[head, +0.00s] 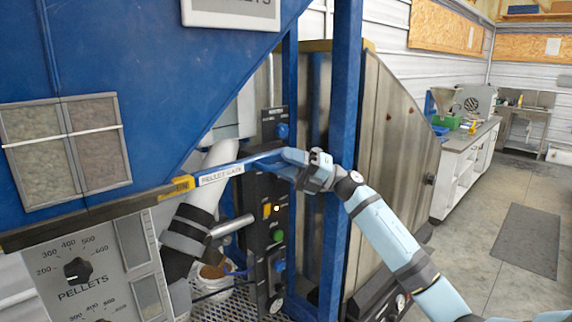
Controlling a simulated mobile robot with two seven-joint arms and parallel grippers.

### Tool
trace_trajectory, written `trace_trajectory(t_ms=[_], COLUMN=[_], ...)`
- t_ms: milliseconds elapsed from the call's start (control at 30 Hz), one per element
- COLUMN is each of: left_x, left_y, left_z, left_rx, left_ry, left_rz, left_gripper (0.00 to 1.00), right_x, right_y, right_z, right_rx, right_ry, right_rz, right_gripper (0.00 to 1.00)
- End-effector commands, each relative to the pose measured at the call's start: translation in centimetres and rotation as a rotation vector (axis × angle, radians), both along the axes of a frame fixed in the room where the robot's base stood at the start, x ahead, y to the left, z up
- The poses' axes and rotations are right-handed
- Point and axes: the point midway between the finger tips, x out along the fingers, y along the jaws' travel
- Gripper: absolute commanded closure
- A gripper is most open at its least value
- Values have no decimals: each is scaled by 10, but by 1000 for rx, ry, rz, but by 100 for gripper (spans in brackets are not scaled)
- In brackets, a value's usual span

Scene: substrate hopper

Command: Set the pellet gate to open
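The pellet gate (222,174) is a long flat blue bar with a white "PELLET GATE" label. It sticks out to the right from under the blue hopper, past a yellow piece (182,185) at the hopper's lower edge. My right gripper (287,163) is at the bar's right end, reaching in from the right. Its fingers overlap the end of the bar, and their blue colour blends with it. I cannot tell whether they are closed on it. My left gripper is not in view.
A black control panel (255,236) with coloured buttons stands just below the bar. A blue upright post (340,120) is close to my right wrist. A pellets dial (76,271) is at lower left. Open floor (485,190) and a workbench (468,150) lie to the right.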

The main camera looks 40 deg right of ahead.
Motion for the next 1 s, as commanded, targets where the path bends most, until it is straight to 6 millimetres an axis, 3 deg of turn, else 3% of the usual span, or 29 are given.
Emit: trace_trajectory(t_ms=[267, 700, 1000], left_x=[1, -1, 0], left_y=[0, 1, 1], left_z=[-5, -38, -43], left_rx=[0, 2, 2], left_ry=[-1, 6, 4], left_rz=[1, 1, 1], left_gripper=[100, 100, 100], right_x=[-6, -56, -72], right_y=[-9, -80, -105], right_z=[-8, -46, -55], right_rx=[-1, 0, 1], right_ry=[3, 4, 1], right_rz=[-1, -1, 0], right_gripper=[58, 58, 58])
